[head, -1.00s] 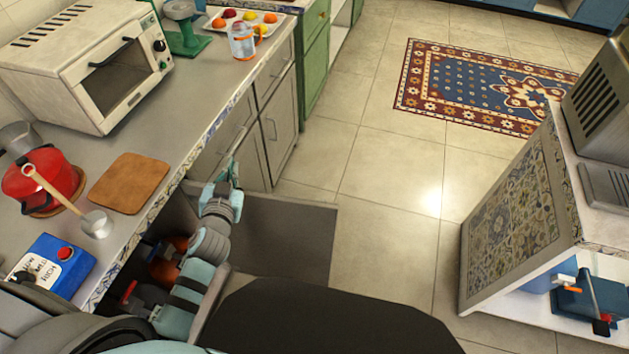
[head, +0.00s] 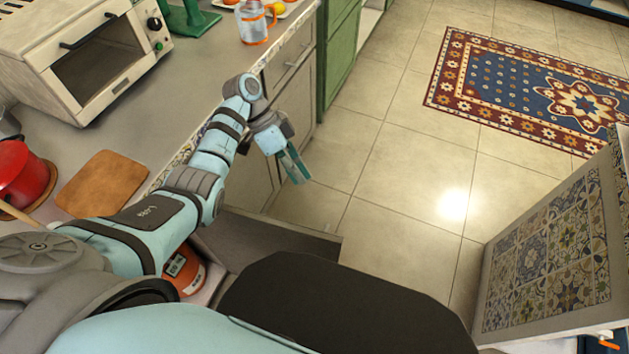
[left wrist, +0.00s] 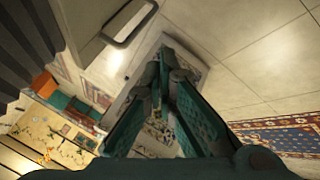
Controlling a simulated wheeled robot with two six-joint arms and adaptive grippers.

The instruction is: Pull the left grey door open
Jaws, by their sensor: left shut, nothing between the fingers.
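A grey door (head: 275,235) stands swung out from the counter front, its lower part hidden behind my own black body. Farther along, another grey door (head: 293,118) is flush with the cabinet front. A grey front between them is partly covered by my left arm. My left gripper (head: 297,176) is shut and empty, pointing down over the floor just out from these fronts, above and beyond the swung-out door. In the left wrist view its fingers (left wrist: 165,62) meet at the tips. A grey bar handle (left wrist: 130,22) shows at the top there, apart from the fingers. My right gripper is out of view.
The counter carries a toaster oven (head: 85,55), a wooden board (head: 102,184), a red pot (head: 22,175) and a glass jug (head: 252,22). An orange object (head: 185,270) shows low beside my arm. Tiled floor (head: 400,170) is free to the right, before a patterned rug (head: 530,90).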

